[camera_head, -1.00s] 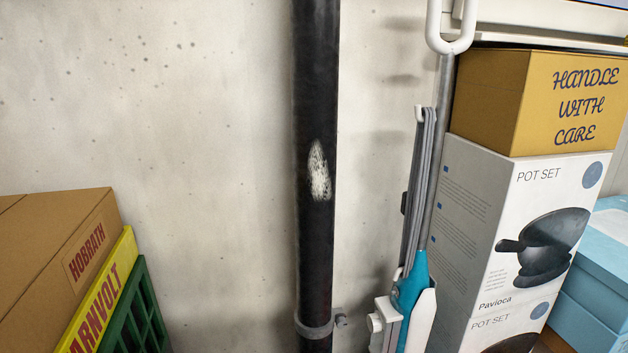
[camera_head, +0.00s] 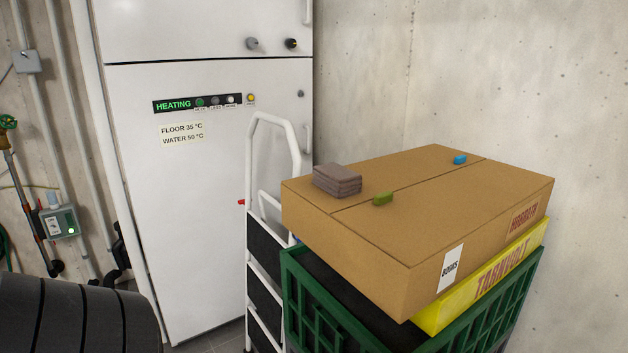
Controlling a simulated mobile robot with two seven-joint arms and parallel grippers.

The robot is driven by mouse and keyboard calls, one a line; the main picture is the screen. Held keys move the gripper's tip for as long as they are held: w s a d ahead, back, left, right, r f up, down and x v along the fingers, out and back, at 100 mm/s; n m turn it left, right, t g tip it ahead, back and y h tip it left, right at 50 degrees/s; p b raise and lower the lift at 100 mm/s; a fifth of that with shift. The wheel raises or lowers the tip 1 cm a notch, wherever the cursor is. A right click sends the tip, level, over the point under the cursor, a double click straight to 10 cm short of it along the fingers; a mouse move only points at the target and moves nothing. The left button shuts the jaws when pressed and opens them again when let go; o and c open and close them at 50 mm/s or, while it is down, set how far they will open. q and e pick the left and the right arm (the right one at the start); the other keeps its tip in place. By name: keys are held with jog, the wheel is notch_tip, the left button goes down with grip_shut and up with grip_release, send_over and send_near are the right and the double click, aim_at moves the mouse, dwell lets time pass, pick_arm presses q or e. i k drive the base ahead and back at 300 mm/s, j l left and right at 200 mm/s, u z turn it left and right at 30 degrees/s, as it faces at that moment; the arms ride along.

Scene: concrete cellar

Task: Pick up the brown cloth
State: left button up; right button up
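A folded brown cloth (camera_head: 337,181) lies in a small stack on top of a cardboard box (camera_head: 440,196), near the box's left corner. The cloth looks greyish brown and is fully in sight. Neither of my grippers is in view.
Under the box are a yellow box (camera_head: 485,282) and a green crate (camera_head: 318,309). A white step ladder (camera_head: 270,127) stands left of the stack, before a white heating cabinet (camera_head: 200,220).

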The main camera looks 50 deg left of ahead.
aim_at(340, 182)
jog(key=u, duration=1.35)
jog(key=i+l+u, duration=0.25)
jog(key=l+u, duration=0.25)
jog(key=z, duration=0.25)
